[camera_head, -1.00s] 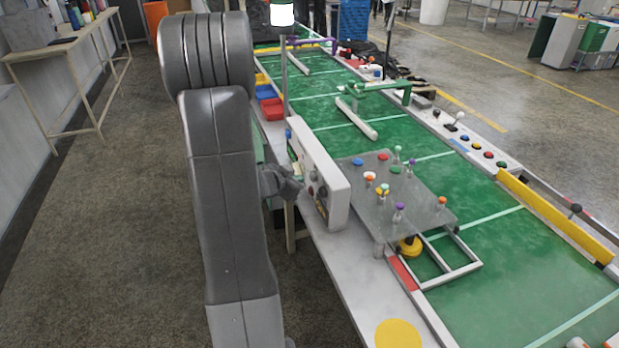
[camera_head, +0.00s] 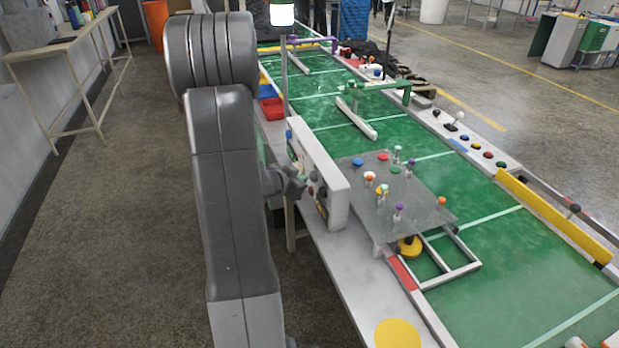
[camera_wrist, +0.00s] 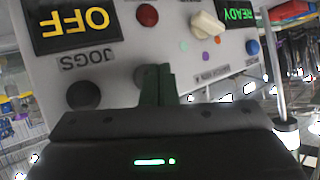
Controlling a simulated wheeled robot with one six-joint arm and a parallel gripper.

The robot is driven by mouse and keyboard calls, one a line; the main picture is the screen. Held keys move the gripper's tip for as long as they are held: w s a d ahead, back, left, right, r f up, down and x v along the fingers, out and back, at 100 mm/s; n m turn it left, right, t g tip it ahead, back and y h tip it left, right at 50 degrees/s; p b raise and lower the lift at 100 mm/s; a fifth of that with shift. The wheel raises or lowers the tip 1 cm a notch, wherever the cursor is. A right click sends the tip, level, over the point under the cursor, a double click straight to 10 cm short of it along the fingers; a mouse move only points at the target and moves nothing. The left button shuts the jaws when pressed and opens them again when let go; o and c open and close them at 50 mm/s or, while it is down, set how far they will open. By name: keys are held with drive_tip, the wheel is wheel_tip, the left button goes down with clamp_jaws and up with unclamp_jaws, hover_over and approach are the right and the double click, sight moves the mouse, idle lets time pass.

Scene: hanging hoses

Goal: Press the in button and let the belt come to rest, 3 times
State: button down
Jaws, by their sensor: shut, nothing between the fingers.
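The pale control box (camera_head: 325,185) stands at the belt's near-left edge. My gripper (camera_head: 298,187) is in front of its panel, with the fingertips hard to make out in the head view. In the wrist view the panel (camera_wrist: 120,55) appears upside down, and my shut, empty gripper (camera_wrist: 158,72) points at its lower row. A dark round button (camera_wrist: 83,95) is left of the fingers; another is partly hidden behind them. I cannot read which is the in button or tell whether the fingers touch it. The displays read OFF (camera_wrist: 77,19) and READY (camera_wrist: 239,15). The green belt (camera_head: 455,190) carries pale cross stripes.
A red button (camera_wrist: 147,15) and a cream knob (camera_wrist: 207,24) are also on the panel. A grey plate (camera_head: 400,205) with several coloured knobs stands over the belt beside the box. A pole with a white lamp (camera_head: 282,15) rises behind the box.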

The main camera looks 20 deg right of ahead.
drive_tip(key=shift+d, duration=0.4)
drive_tip(key=shift+a, duration=0.15)
idle(0.5)
drive_tip(key=shift+a+p, duration=0.45)
drive_tip(key=shift+a, duration=0.3)
drive_tip(key=shift+s+a+p, duration=0.15)
drive_tip(key=shift+a+p, duration=0.65)
drive_tip(key=shift+a, duration=1.7)
